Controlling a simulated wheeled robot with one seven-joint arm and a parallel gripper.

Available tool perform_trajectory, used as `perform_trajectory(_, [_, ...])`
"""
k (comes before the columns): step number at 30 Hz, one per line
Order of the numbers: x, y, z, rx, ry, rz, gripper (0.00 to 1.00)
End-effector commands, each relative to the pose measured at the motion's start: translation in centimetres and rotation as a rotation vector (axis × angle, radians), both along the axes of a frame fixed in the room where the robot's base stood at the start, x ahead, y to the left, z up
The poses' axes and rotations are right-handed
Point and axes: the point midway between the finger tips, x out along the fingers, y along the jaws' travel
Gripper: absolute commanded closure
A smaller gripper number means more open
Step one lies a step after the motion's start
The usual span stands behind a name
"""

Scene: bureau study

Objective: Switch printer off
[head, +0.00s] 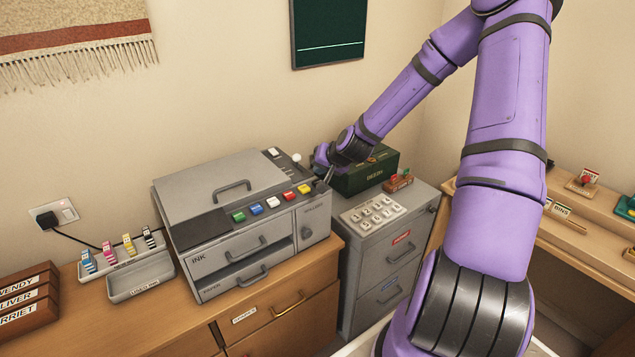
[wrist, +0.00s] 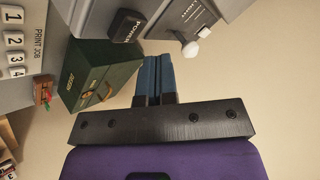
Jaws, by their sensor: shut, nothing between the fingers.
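The grey printer (head: 230,205) stands on the wooden cabinet in the head view, with coloured buttons along its front edge and a white knob (head: 297,157) near its back right corner. In the wrist view a black block marked POWER (wrist: 125,27) and white knobs (wrist: 190,49) show on grey surfaces beyond my fingers. My gripper (wrist: 158,60) is shut and empty, its blue fingertips pointing toward the gap between the POWER block and the knobs. I see no clear contact. In the head view my gripper (head: 320,157) is beside the printer's right rear, partly hidden by my wrist.
A green box (head: 368,170) stands close to my gripper on the grey filing cabinet (head: 385,250), behind a number keypad (head: 372,214). An ink cartridge rack (head: 122,252) is left of the printer. A desk (head: 570,235) stands at right.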

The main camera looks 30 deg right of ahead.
Motion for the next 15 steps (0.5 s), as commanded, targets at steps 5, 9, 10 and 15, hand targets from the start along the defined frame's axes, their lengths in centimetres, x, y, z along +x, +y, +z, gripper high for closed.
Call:
perform_trajectory(5, [0.0, 0.0, 1.6, -0.002, -0.002, 0.0, 1.0])
perform_trajectory(9, [0.0, -0.1, 2.8, -0.003, -0.002, -0.001, 1.0])
perform_trajectory(10, [0.0, -0.1, 3.1, -0.003, -0.001, 0.0, 1.0])
perform_trajectory(15, [0.0, 0.0, 4.4, -0.001, -0.002, 0.0, 1.0])
